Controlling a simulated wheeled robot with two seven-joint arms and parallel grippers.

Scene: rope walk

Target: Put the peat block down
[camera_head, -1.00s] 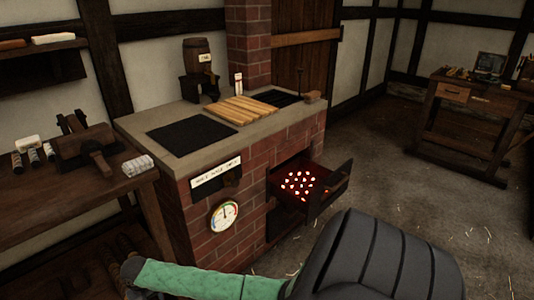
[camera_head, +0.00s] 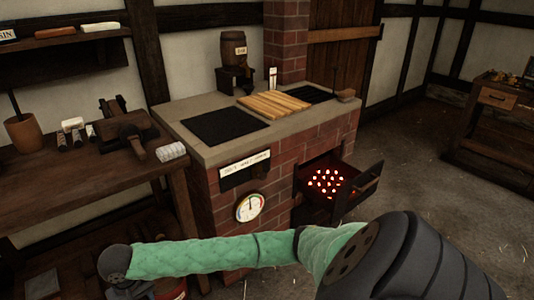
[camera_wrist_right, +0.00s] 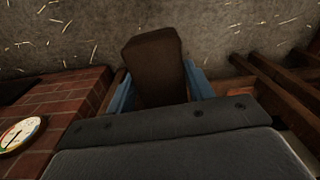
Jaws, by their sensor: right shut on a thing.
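The peat block (camera_wrist_right: 155,62) is a dark brown block in the right wrist view. My right gripper (camera_wrist_right: 160,88) is shut on it, with a blue finger on each side. Straw-strewn floor shows beyond the block, and the brick stove stands to the left. My left gripper is not in view.
The brick stove (camera_head: 282,165) has a pulled-out drawer of glowing embers (camera_head: 328,182). A slatted wooden rack (camera_head: 275,104) and dark plates lie on its top. A gauge (camera_head: 251,207) is on its front. A cluttered wooden bench (camera_head: 90,178) stands left. Open floor lies right.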

